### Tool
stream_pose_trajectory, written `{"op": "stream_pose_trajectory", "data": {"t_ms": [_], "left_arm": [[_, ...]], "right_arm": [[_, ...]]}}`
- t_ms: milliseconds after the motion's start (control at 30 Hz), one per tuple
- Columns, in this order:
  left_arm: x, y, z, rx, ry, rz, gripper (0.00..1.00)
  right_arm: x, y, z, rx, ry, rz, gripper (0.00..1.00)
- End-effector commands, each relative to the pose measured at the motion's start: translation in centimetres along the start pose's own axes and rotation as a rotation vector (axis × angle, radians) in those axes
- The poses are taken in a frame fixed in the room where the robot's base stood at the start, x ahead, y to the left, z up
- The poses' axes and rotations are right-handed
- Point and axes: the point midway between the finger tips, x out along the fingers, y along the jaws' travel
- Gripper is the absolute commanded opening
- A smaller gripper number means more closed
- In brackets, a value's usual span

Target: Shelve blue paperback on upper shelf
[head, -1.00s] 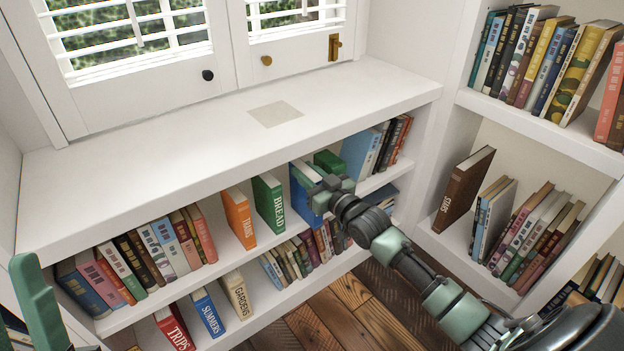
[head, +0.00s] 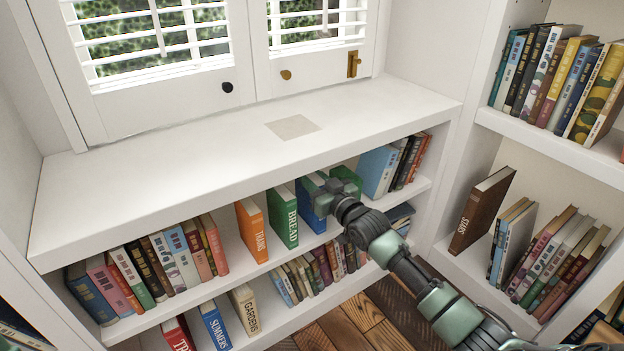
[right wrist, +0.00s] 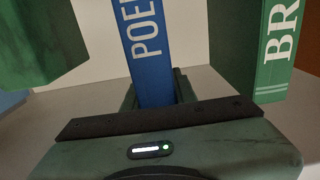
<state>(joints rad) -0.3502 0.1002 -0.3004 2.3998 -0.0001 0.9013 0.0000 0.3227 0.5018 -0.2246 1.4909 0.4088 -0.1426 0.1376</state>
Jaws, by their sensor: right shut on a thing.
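The blue paperback (head: 309,206) stands upright in the upper row of the low shelf (head: 190,288), right of the green BREAD book (head: 283,217). My right gripper (head: 333,187) is shut on it, and the gripper hides part of it in the head view. In the right wrist view, its blue spine (right wrist: 150,45), with white letters starting "POE", stands upright between my dark green fingers. The BREAD book (right wrist: 280,45) is at the right of that view, beside a finger. My left gripper is not in view now.
An orange TRAINS book (head: 251,230) stands left of BREAD. A light blue book (head: 376,170) and several others stand to the right of my gripper. The white top board (head: 220,155) overhangs the row. A tall bookcase (head: 560,138) is at the right.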

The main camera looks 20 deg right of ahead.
Motion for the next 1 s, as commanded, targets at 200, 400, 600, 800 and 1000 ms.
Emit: {"op": "stream_pose_trajectory", "data": {"t_ms": [200, 400, 600, 800, 1000], "left_arm": [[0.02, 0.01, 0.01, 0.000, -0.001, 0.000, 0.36], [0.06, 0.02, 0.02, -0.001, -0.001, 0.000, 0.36], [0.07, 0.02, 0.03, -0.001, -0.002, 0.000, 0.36], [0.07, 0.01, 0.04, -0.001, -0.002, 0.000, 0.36], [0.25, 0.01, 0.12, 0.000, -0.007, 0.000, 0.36]], "right_arm": [[0.02, -0.01, -0.19, 0.000, 0.004, 0.000, 0.00], [0.01, 0.00, 0.06, 0.000, 0.003, 0.000, 0.00], [0.01, -0.01, 0.27, 0.000, 0.003, 0.000, 0.49], [-0.01, -0.01, 0.35, 0.000, 0.001, 0.000, 0.53], [-0.33, -0.02, 0.52, 0.000, -0.003, 0.000, 0.53]]}}
